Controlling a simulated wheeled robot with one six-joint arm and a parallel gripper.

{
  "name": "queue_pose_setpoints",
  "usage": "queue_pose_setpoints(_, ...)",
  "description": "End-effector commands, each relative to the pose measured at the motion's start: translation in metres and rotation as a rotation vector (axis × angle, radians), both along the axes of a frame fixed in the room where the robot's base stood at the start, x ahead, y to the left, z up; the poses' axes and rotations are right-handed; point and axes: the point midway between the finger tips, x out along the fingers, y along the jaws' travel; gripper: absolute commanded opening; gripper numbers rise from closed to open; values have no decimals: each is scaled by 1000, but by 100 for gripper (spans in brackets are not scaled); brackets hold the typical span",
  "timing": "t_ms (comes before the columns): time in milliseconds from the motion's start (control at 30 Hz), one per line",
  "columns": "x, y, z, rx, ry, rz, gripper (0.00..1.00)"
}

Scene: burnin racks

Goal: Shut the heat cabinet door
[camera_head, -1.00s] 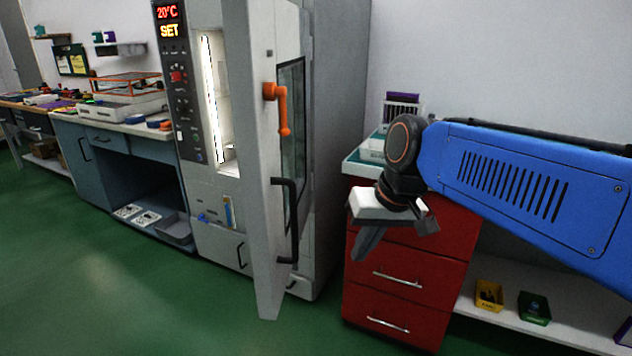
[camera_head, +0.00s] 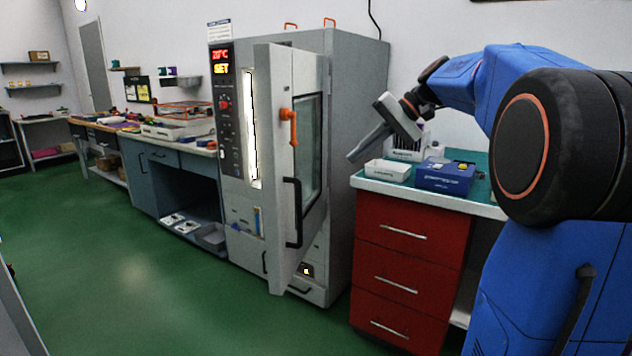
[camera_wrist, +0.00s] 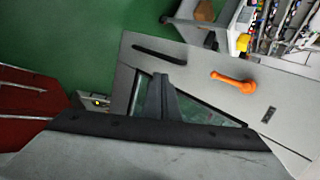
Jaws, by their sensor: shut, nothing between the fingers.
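The heat cabinet (camera_head: 352,120) is grey, with a red and yellow display on its front panel. Its door (camera_head: 272,180) stands open, swung out toward the viewer, with a lit strip of the interior showing to its left. The door has a window, an orange latch handle (camera_head: 288,122) and a black pull handle (camera_head: 293,210). The wrist view shows the door (camera_wrist: 215,65) with its orange latch (camera_wrist: 232,82) beyond my gripper. My gripper (camera_head: 357,156) is shut and empty, right of the door and apart from it in the head view.
A red drawer unit (camera_head: 400,270) with a teal top stands right of the cabinet, holding a blue box (camera_head: 446,177) and a white tray (camera_head: 388,170). A blue-grey workbench (camera_head: 165,180) runs to the left. Green floor in front is clear.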

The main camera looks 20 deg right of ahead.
Motion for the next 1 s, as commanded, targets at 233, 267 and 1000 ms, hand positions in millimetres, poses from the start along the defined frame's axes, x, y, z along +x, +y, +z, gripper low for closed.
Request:
queue_pose_setpoints(233, 7, 11, -11, 6, -1, 2, 0)
queue_pose_setpoints(267, 8, 14, -14, 7, 0, 3, 0)
queue_pose_setpoints(1000, 46, 95, -67, 5, -2, 1, 0)
